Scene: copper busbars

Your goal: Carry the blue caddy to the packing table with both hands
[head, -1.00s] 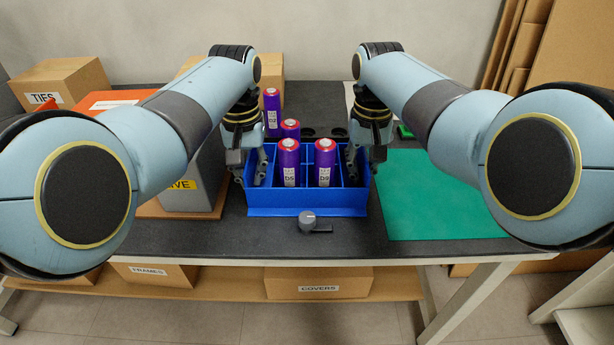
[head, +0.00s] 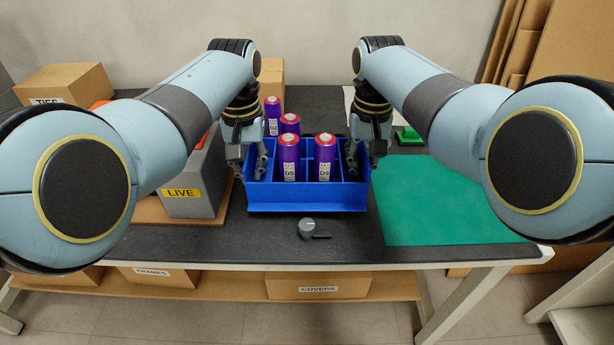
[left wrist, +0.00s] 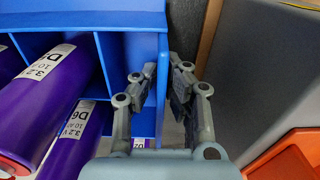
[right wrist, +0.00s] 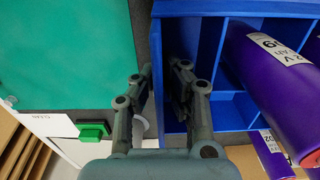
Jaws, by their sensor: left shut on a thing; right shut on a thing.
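The blue caddy (head: 307,197) is upright in the middle of the head view, over the dark bench. Several purple cells (head: 324,157) stand in its compartments. My left gripper (head: 251,163) is shut on the caddy's left end wall; in the left wrist view its fingers (left wrist: 160,75) straddle that wall. My right gripper (head: 362,160) is shut on the right end wall, with its fingers (right wrist: 160,75) on either side of it. The caddy's underside is hidden, so any gap to the bench is hard to judge. I cannot tell which surface is the packing table.
A grey box marked LIVE (head: 190,188) stands close left of the caddy. A green mat (head: 440,205) lies on the right. A grey knob (head: 307,228) sits in front of the caddy. A green-topped item (head: 408,135) is at the back right. Cardboard boxes (head: 65,82) stand behind.

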